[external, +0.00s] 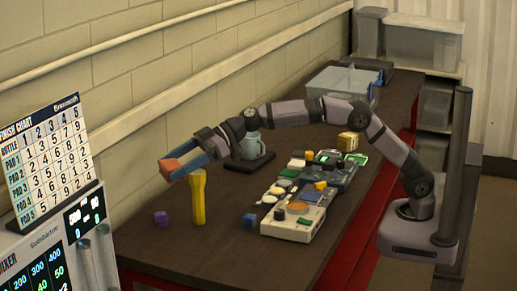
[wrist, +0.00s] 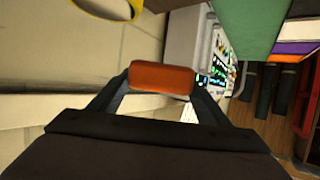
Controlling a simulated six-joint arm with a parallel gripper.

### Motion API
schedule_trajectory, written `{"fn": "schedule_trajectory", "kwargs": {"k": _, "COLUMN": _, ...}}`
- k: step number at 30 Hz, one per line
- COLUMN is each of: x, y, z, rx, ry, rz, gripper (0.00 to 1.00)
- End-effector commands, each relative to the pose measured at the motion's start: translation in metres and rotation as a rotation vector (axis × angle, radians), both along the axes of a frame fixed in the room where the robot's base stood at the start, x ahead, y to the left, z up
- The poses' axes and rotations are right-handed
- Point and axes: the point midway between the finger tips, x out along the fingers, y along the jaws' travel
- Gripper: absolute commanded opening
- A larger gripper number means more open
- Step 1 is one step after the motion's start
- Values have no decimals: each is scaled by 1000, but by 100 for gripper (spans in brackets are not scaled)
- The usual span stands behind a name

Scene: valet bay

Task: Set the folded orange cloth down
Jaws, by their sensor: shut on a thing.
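The folded orange cloth (external: 171,168) is a small orange block-like bundle, held in the air at the left of the external view. My gripper (external: 184,162) is shut on it, with a finger on either side. The wrist view also shows the orange cloth (wrist: 162,76) between the fingertips. The cloth is above the table top (external: 178,254), apart from it, close to the top of a yellow torch-shaped object (external: 198,199).
A grey mug (external: 253,146) stands on a dark pad behind my gripper. Cluttered devices (external: 292,222) fill the middle. A mixer panel (external: 62,245) stands at left. The front left table is mostly clear.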

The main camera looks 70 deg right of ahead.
Motion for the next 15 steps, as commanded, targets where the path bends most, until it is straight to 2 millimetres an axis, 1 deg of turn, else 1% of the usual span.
{"fn": "schedule_trajectory", "kwargs": {"k": 1, "x": 13, "y": -25, "z": -6, "rx": 1, "ry": 0, "rz": -12, "gripper": 48}}
{"fn": "schedule_trajectory", "kwargs": {"k": 2, "x": 19, "y": -37, "z": -7, "rx": 0, "ry": 0, "rz": -14, "gripper": 48}}
{"fn": "schedule_trajectory", "kwargs": {"k": 3, "x": 26, "y": -54, "z": -8, "rx": 1, "ry": -1, "rz": -18, "gripper": 48}}
{"fn": "schedule_trajectory", "kwargs": {"k": 5, "x": 36, "y": -79, "z": -10, "rx": 2, "ry": 0, "rz": -25, "gripper": 48}}
{"fn": "schedule_trajectory", "kwargs": {"k": 6, "x": 42, "y": -95, "z": -12, "rx": 1, "ry": 1, "rz": -29, "gripper": 48}}
{"fn": "schedule_trajectory", "kwargs": {"k": 8, "x": 49, "y": -119, "z": -14, "rx": 1, "ry": 1, "rz": -33, "gripper": 48}}
{"fn": "schedule_trajectory", "kwargs": {"k": 9, "x": 53, "y": -135, "z": -15, "rx": 1, "ry": 1, "rz": -35, "gripper": 48}}
{"fn": "schedule_trajectory", "kwargs": {"k": 11, "x": 57, "y": -159, "z": -20, "rx": 1, "ry": 2, "rz": -31, "gripper": 48}}
{"fn": "schedule_trajectory", "kwargs": {"k": 12, "x": 58, "y": -174, "z": -23, "rx": 3, "ry": 3, "rz": -24, "gripper": 48}}
{"fn": "schedule_trajectory", "kwargs": {"k": 14, "x": 57, "y": -196, "z": -31, "rx": 2, "ry": 3, "rz": 1, "gripper": 48}}
{"fn": "schedule_trajectory", "kwargs": {"k": 15, "x": 53, "y": -209, "z": -38, "rx": 2, "ry": 4, "rz": 29, "gripper": 48}}
